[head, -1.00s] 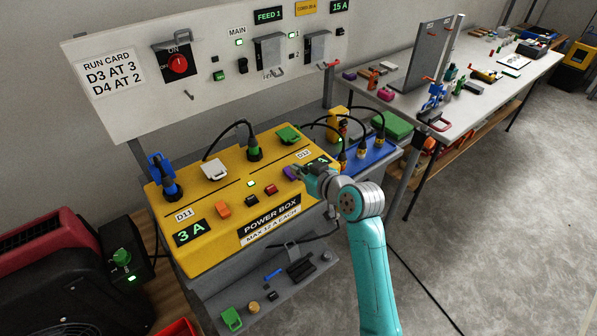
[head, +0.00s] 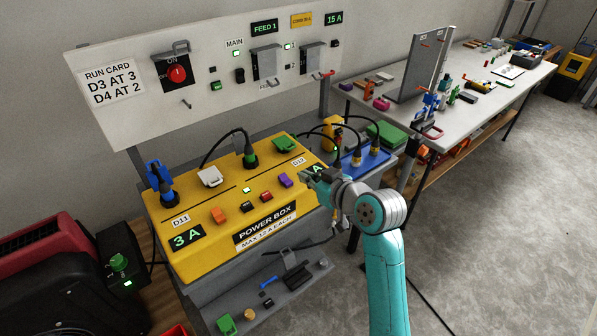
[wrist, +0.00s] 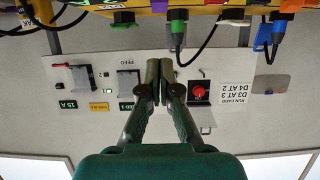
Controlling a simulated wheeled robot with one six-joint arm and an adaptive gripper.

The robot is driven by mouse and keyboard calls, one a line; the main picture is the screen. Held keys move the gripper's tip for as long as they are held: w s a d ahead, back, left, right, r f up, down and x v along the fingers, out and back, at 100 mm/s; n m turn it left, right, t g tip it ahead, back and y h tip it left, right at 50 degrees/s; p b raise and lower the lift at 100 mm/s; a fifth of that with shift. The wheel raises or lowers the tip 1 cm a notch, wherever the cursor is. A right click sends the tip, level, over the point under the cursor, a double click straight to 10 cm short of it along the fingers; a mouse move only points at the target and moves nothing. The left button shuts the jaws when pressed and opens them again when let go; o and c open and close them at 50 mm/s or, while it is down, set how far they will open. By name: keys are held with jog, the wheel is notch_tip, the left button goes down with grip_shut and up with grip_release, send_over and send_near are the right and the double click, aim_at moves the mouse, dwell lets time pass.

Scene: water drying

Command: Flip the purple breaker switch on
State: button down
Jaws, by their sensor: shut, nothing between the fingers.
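The purple breaker switch (head: 285,180) sits on the sloped top of the yellow power box (head: 213,254), right of a red switch (head: 266,195). I cannot tell its on or off position. My gripper (head: 305,176) is just right of the purple switch in the head view, with a small gap between them, and hides part of the right-hand display. In the wrist view my gripper's fingers (wrist: 166,68) are together and empty, in front of the white wall panel, with the yellow box along the top edge of the upside-down picture.
An orange switch (head: 219,216) and a black switch stand left of the red one. Corded plugs, a green one (head: 249,155) and a blue one (head: 162,183), rise from the box. The white panel (head: 130,118) stands behind. A cluttered table (head: 400,115) is at the right.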

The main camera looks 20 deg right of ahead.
jog(key=shift+f+v, duration=0.2)
jog(key=shift+v, duration=0.85)
jog(key=shift+f+v, duration=0.25)
jog(key=shift+v, duration=0.8)
jog(key=shift+s, duration=0.2)
jog(key=s+a+f+m+h, duration=0.1)
jog(key=s+f+m+h, duration=0.1)
jog(key=s+f, duration=0.75)
jog(key=s+a+f+m+h, duration=0.1)
jog(key=s+f+m+h, duration=0.1)
jog(key=s+f, duration=0.75)
jog(key=s+r, duration=0.3)
jog(key=s, duration=0.9)
jog(key=s+r+t, duration=0.1)
jog(key=s+r, duration=0.3)
jog(key=s, duration=0.9)
jog(key=shift+a+t, duration=0.3)
jog(key=shift+a, duration=0.2)
jog(key=shift+s+r, duration=0.1)
jog(key=shift+s, duration=0.05)
